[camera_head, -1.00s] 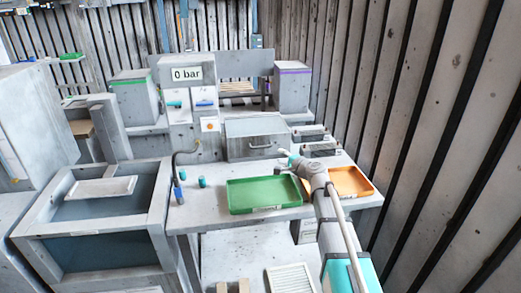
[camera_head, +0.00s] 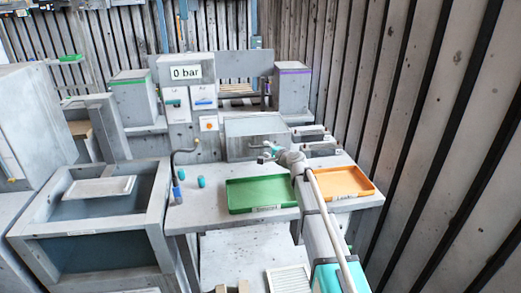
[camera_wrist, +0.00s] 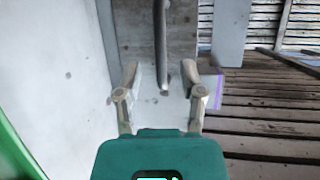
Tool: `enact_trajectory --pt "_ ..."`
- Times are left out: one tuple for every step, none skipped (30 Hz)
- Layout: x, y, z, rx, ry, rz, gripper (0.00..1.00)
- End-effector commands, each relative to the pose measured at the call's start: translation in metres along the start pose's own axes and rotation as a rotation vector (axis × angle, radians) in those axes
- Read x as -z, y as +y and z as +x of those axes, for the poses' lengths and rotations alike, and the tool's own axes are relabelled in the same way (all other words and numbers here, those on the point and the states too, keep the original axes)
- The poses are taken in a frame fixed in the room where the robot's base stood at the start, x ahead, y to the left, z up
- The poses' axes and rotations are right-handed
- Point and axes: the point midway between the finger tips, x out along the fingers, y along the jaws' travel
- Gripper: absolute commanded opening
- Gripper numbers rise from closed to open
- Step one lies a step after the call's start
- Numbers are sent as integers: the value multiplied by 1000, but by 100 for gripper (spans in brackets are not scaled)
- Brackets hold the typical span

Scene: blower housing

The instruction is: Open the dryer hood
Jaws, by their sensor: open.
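The dryer hood (camera_head: 250,125) is a grey box with a flat lid at the back of the table, and it looks closed. In the wrist view its face (camera_wrist: 135,35) fills the upper middle, with the dark bar handle (camera_wrist: 161,40) running down the picture. My gripper (camera_wrist: 161,75) is open, with one finger on each side of the handle's near end. I see no clear contact. In the head view my gripper (camera_head: 265,153) is in front of the hood and hides part of its handle.
A green tray (camera_head: 262,207) and an orange tray (camera_head: 347,195) lie on the table, below and right of my gripper. A gauge panel reading "0 bar" (camera_head: 186,72) is behind. A plank wall rises at right.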

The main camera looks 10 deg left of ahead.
Motion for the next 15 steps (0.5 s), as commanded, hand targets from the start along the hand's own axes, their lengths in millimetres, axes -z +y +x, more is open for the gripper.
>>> enact_trajectory --pt "1 1 11 0 -1 0 51" --pt "1 1 15 0 -1 0 51" --pt "1 1 19 0 -1 -1 51" --pt "1 1 23 0 0 -1 51" --pt "1 0 26 0 0 -1 51" --pt "1 0 29 0 0 -1 51" --pt "1 0 31 0 0 -1 51" --pt "1 0 33 0 0 -1 51" --pt "0 0 36 0 0 -1 51" --pt "0 0 37 0 0 -1 51" --pt "0 0 38 0 0 -1 51" --pt "0 0 39 0 0 -1 51" --pt "0 0 40 0 0 -1 51" --pt "0 0 40 0 0 -1 51" --pt "-1 0 41 0 0 -1 51"
